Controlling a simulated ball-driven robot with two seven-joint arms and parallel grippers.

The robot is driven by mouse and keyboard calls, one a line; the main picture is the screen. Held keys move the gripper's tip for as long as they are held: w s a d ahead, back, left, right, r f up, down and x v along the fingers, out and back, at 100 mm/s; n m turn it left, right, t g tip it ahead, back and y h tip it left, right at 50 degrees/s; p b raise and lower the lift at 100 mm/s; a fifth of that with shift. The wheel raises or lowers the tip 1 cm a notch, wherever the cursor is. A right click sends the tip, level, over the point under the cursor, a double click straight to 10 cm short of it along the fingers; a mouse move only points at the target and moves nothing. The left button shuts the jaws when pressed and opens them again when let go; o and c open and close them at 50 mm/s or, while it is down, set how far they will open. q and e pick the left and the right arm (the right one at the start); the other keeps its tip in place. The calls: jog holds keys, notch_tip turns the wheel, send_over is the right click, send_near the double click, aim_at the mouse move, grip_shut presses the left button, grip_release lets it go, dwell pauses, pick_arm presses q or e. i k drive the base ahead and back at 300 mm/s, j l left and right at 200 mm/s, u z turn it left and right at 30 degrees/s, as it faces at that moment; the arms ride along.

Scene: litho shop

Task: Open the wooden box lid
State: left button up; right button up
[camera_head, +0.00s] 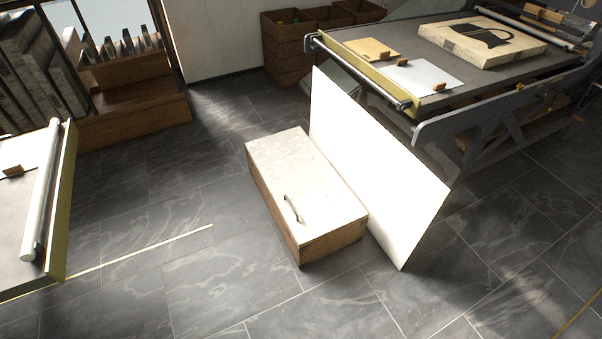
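The wooden box (335,241) stands on the dark tiled floor in the middle of the head view. Its pale lid (300,172) lies flat and closed on top. A dark curved handle (292,209) sits on the lid near its front left edge. Neither of my grippers is in the head view, so nothing touches the box.
A large white panel (375,175) stands tilted close along the box's right side. A press table (400,75) with a stone stands at upper right. Another table (35,215) is at the left edge. The floor (215,280) left and in front of the box is clear.

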aim_at(314, 202)
jog(key=i+z, duration=0.1)
jog(key=z, duration=0.35)
jog(key=i+j+z, duration=0.1)
jog(key=z, duration=0.4)
jog(key=j+z, duration=0.2)
jog(key=z, duration=0.25)
jog(key=i+j+z, duration=0.25)
jog(key=j, duration=0.3)
jog(key=j+z, duration=0.25)
jog(key=j, duration=0.35)
jog(key=i+j+z, duration=0.1)
jog(key=j+z, duration=0.15)
jog(key=j, duration=1.55)
